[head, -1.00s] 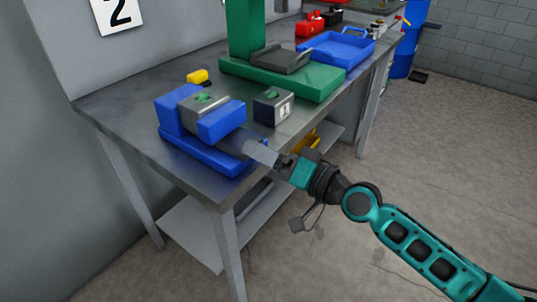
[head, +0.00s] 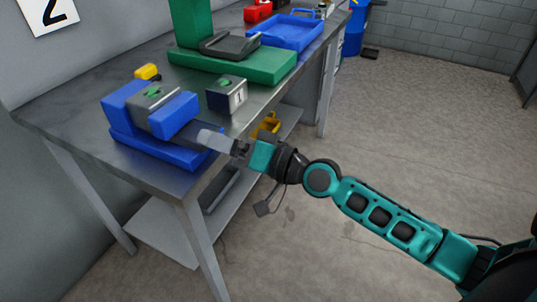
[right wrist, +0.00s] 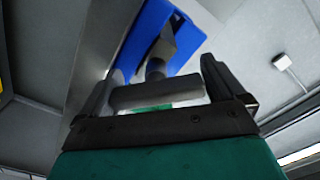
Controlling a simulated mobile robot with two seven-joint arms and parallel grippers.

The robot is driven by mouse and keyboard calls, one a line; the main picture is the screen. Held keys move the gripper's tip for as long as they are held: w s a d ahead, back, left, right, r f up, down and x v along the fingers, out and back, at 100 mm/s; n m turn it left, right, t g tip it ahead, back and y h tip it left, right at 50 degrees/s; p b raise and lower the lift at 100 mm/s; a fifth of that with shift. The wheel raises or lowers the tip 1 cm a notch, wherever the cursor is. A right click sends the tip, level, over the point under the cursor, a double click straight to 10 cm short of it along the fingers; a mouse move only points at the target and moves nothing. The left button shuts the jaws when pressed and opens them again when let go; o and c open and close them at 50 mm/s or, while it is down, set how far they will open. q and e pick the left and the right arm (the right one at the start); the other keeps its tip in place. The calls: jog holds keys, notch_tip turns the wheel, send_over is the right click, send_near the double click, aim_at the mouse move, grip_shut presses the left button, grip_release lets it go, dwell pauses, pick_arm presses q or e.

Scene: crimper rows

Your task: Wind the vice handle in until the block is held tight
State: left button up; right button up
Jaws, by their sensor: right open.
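The blue vice (head: 165,150) sits at the near end of the bench. A grey block with a green mark on top (head: 155,95) stands between its jaws; whether it is clamped I cannot tell. In the right wrist view the grey vice handle (right wrist: 155,96) lies crosswise between the fingers, on the screw's end, with the blue vice (right wrist: 150,25) beyond. My right gripper (right wrist: 159,70) is open around the handle; it also shows in the head view (head: 232,146) at the vice's front, where it partly hides the handle. My left gripper is not in view.
A dark cube marked 1 (head: 226,95) stands on the bench right of the vice. A green press (head: 235,70), a blue tray (head: 287,32) and a small yellow item (head: 147,72) are farther back.

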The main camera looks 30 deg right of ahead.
jog(key=shift+s+d+f, duration=0.2)
jog(key=shift+d+f, duration=0.2)
jog(key=shift+f, duration=0.1)
pick_arm(q)
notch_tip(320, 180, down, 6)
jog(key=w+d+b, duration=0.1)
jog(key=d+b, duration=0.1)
jog(key=b, duration=0.7)
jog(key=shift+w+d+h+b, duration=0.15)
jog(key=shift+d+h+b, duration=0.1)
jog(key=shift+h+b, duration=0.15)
pick_arm(e)
jog(key=v, duration=1.4)
jog(key=shift+r, duration=0.3)
